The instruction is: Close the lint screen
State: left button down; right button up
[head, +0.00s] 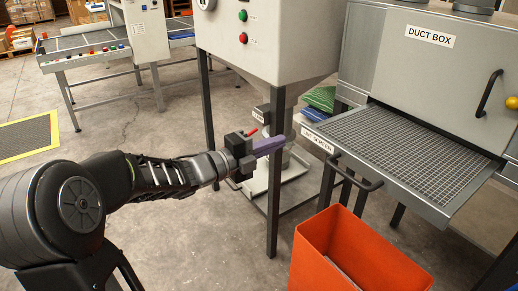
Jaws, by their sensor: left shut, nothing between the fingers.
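The lint screen (408,147) is a grey mesh tray in a metal frame, pulled out below the duct box (411,62). Its front edge carries a "LINT SCREEN" label (317,139) and a black bar handle (354,174). My left gripper (270,146) has purple fingers, which are shut with nothing between them. It is to the left of the screen's labelled front corner, apart from the handle. My right gripper is not in view.
An orange bin (354,255) stands on the floor below the screen's front. A grey hopper machine (262,42) on dark legs stands behind my left gripper. A conveyor table (85,52) is at the back left. The concrete floor between is mostly clear.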

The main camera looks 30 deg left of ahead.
aim_at(303, 133)
pick_arm(q)
jog(key=x, duration=0.6)
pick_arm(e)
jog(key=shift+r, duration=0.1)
pick_arm(q)
jog(key=shift+w, duration=0.15)
